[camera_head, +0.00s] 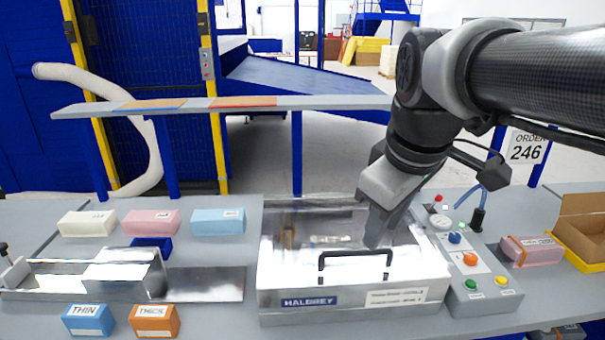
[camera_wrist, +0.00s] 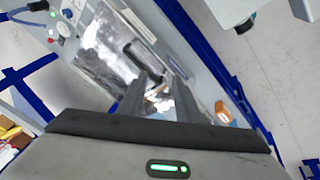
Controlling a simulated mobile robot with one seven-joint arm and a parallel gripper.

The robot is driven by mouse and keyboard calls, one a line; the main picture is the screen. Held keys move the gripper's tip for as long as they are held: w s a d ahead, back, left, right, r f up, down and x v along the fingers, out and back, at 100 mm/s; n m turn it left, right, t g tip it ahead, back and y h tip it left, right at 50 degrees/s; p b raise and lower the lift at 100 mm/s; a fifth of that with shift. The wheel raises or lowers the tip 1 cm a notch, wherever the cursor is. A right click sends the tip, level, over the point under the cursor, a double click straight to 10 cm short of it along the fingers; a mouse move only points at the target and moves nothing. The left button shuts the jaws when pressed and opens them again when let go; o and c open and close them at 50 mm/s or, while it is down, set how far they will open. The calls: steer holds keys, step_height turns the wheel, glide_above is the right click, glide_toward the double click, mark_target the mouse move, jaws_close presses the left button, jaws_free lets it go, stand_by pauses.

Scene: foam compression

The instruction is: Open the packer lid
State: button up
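The packer (camera_head: 350,298) is a shiny metal box with a "HALDREY" label, standing on the grey bench. Its lid (camera_head: 300,243) looks shut and carries a black bar handle (camera_head: 356,256) near the front edge. In the wrist view the handle (camera_wrist: 146,58) lies just beyond my fingertips. My gripper (camera_head: 376,236) points down above the lid, behind and near the right end of the handle. Its two fingers (camera_wrist: 158,88) are apart with nothing between them. I cannot tell exactly how high the fingertips are above the lid.
A control panel (camera_head: 470,262) with coloured buttons stands directly right of the packer. Foam blocks, including a pink one (camera_head: 151,223), lie at the back left. A cardboard box (camera_head: 585,228) is far right.

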mark_target(359, 251)
steer(key=w+d+n+g+b, duration=0.1)
steer(key=w+n+g+b, duration=0.1)
steer(key=w+n, duration=0.9)
steer(key=shift+m, duration=0.4)
steer(key=w+f, duration=0.1)
steer(key=f, duration=0.4)
steer(key=w+f+b, duration=0.1)
steer(key=f, duration=0.5)
steer(key=w+f, duration=0.2)
steer(key=f, duration=0.4)
steer(key=shift+d+b, duration=0.1)
steer(key=shift+b, duration=0.2)
steer(key=shift+c, duration=0.3)
jaws_close()
